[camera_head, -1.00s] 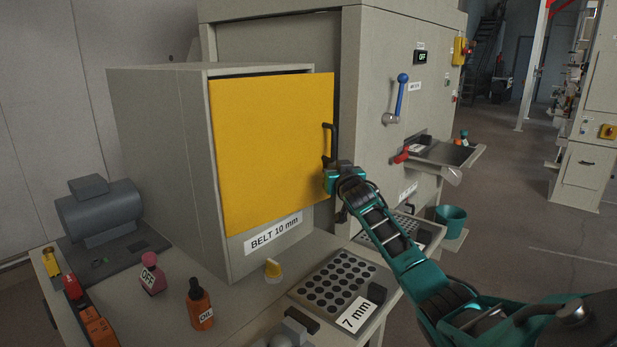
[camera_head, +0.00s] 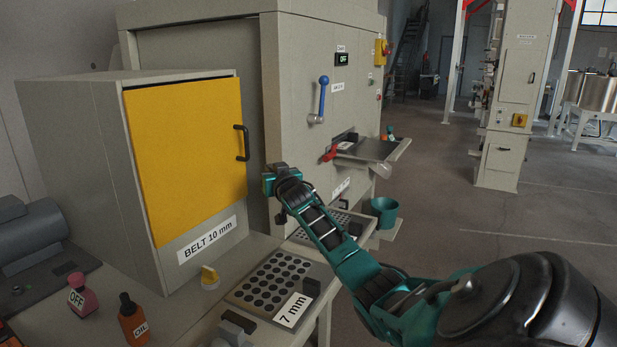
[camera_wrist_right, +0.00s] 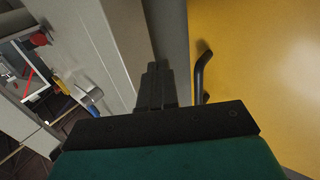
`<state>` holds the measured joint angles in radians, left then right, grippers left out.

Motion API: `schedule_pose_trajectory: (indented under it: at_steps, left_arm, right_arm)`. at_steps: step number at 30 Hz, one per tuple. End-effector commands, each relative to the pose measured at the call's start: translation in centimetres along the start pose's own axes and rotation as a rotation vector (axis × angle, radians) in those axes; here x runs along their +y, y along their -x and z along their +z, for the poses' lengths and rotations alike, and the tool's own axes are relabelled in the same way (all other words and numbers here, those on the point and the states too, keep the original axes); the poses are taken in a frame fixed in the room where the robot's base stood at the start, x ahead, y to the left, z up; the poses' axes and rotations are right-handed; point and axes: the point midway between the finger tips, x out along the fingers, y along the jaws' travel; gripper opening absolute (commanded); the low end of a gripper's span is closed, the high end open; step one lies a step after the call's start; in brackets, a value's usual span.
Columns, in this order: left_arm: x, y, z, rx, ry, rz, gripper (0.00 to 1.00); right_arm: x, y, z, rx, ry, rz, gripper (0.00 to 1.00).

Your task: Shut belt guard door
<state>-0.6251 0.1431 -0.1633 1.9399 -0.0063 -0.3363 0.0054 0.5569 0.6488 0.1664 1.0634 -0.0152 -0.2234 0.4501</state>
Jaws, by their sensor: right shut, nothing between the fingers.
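The yellow belt guard door (camera_head: 185,150) is on the front of a beige box labelled "BELT 10 mm". It lies nearly flush with the box front; a thin dark gap runs along its top edge, and I cannot tell if it is fully seated. Its black handle (camera_head: 243,143) is near the right edge. My right gripper (camera_head: 269,181) is shut and empty, right of and below the handle, apart from it. The wrist view shows the shut fingers (camera_wrist_right: 157,86) left of the handle (camera_wrist_right: 202,76) and the yellow door (camera_wrist_right: 262,70). My left gripper is not in view.
A beige cabinet (camera_head: 296,110) stands right behind my gripper. Open floor lies at right.

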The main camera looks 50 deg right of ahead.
Motion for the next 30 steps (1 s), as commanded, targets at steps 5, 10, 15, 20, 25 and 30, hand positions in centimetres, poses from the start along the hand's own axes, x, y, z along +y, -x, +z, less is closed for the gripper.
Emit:
schedule_pose_trajectory:
  at_steps: [5,10,15,20,25,30]
  left_arm:
    - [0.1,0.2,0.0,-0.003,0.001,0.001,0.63]
    - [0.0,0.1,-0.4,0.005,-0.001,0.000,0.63]
    - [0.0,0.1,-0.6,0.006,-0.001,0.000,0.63]
    - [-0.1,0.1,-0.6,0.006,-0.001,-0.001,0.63]
    - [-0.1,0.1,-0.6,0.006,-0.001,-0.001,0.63]
    - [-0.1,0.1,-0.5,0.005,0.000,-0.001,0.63]
  right_arm:
    - [1.9,2.4,0.1,-0.001,0.007,0.001,0.00]
    - [3.5,4.5,0.1,-0.001,0.006,0.001,0.00]
    - [4.8,6.3,0.1,-0.001,0.006,0.001,0.00]
    - [5.6,7.3,0.0,0.000,0.004,0.001,0.00]
    - [5.9,7.7,-0.1,0.001,0.003,0.000,0.00]
    - [5.9,7.7,-0.1,0.001,0.003,0.001,0.00]
